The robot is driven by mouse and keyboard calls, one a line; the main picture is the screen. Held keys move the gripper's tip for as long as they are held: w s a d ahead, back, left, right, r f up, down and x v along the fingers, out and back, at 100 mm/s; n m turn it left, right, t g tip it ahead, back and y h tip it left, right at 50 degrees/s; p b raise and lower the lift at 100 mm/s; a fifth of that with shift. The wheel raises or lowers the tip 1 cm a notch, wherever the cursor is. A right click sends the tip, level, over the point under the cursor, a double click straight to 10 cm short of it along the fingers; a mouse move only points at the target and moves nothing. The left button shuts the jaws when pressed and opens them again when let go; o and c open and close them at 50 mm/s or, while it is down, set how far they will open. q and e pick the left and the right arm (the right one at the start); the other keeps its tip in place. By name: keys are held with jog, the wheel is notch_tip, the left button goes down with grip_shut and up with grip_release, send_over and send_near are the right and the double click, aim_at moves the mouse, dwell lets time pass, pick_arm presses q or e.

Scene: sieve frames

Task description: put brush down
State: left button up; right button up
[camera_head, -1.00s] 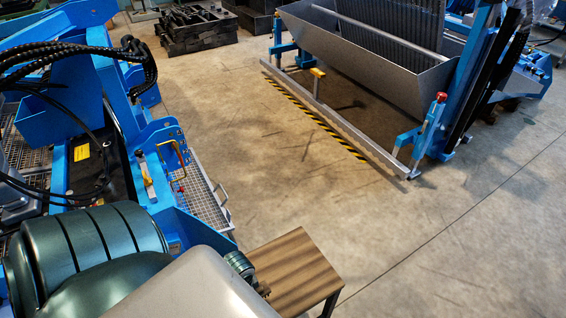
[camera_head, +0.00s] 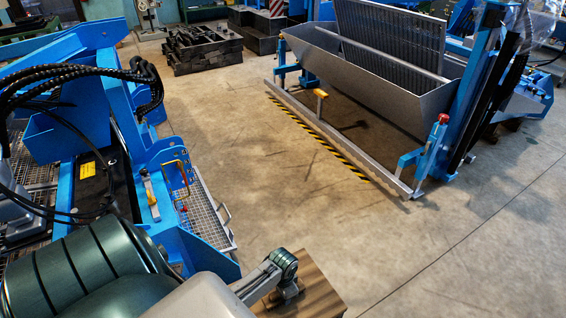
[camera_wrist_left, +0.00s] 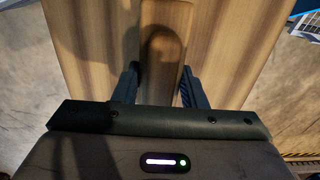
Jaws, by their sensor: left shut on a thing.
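The brush (camera_wrist_left: 162,55) shows in the left wrist view as a wooden, rounded shape between the two fingers. My left gripper (camera_wrist_left: 160,82) is shut on it, over a wooden tabletop (camera_wrist_left: 222,45). Whether the brush touches the tabletop I cannot tell. In the head view my left arm reaches over the small wooden table (camera_head: 322,288) at the bottom; the brush and fingertips cannot be made out there. My right gripper is in neither view.
A blue machine (camera_head: 150,205) with black hoses and a mesh step stands on the left. A grey trough (camera_head: 380,75) in a blue frame stands at the back right, behind yellow-black floor tape (camera_head: 330,148). Dark blocks (camera_head: 203,48) are stacked at the back. The concrete floor between is clear.

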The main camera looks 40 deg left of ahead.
pick_arm(q)
jog(key=shift+f, duration=0.4)
jog(key=shift+f, duration=0.1)
jog(key=o, duration=0.9)
notch_tip(320, 180, up, 12)
jog(key=shift+r, duration=0.1)
dwell(0.3)
